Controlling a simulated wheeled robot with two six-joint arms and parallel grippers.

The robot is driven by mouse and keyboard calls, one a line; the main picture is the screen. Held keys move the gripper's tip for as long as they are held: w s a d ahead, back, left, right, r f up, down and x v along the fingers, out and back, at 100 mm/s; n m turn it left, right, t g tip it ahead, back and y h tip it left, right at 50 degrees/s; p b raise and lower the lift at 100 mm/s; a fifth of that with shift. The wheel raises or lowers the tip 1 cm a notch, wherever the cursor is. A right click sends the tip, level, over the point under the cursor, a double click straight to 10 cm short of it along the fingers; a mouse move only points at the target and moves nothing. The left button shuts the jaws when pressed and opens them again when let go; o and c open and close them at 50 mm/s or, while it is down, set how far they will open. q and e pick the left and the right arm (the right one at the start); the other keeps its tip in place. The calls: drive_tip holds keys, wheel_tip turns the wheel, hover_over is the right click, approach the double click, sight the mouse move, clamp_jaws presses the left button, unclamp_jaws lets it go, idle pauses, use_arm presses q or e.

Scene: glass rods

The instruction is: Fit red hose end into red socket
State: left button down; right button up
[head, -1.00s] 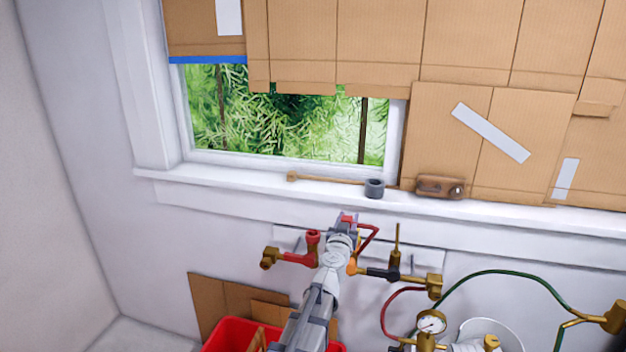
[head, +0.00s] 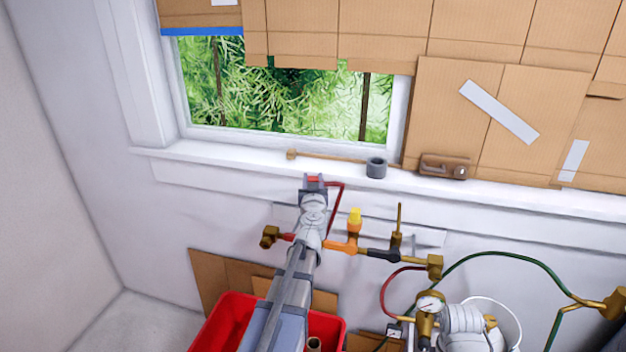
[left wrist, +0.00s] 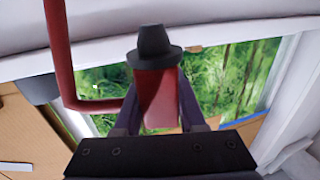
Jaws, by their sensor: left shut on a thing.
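My left gripper (head: 314,184) is raised in front of the wall below the window sill. It is shut on the red hose end (head: 313,179). In the left wrist view the hose end (left wrist: 157,97) is a red block with a dark tapered tip, held between the two fingers. The red hose (head: 338,208) bends away to the right and down in the head view. The red socket's fitting (head: 288,237) shows only as a short red piece beside a brass elbow; my left arm hides the rest. The gripper is above this fitting, apart from it. My right gripper is not in view.
An orange fitting with a yellow top (head: 355,220) stands right of my arm, joined to a black fitting (head: 382,254) with a brass stem. A gauge (head: 430,304) and hoses are lower right. A red bin (head: 222,318) is below.

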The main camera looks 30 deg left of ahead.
use_arm(q)
drive_tip(key=shift+f+b, duration=2)
drive_tip(key=shift+f, duration=0.3)
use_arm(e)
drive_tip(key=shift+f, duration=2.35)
use_arm(q)
drive_tip(key=shift+s+f+b, duration=0.1)
drive_tip(key=shift+f+b, duration=0.5)
drive_tip(key=shift+f, duration=0.05)
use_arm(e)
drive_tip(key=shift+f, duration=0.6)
use_arm(q)
drive_tip(key=c, duration=0.8)
unclamp_jaws()
drive_tip(key=shift+r, duration=0.1)
drive_tip(key=shift+o, duration=0.2)
drive_tip(key=shift+s+d, duration=0.1)
drive_tip(key=shift+s, duration=0.05)
